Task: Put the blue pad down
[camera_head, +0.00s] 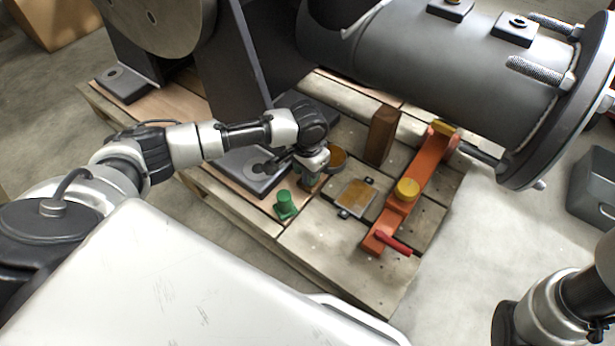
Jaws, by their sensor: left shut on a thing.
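My left gripper (312,172) is shut, low over the wooden pallet, near its left-middle part. The blue pad is mostly hidden at the fingers; only a small bluish patch shows there, and I cannot make out its outline. A green block with a round knob (286,204) stands on the pallet just in front of and left of the gripper. A round brown-yellow piece (337,157) sits right behind the gripper. A tan square plate with dark tabs (356,197) lies to its right. My right gripper is out of view; only part of my right arm shows at bottom right.
An orange bar tool (415,183) with a yellow knob and red handle lies on the pallet (335,270). A brown wooden block (381,135) stands behind the plate. A large dark flanged casing (440,65) hangs over the pallet's back. A grey bin (592,187) is at right.

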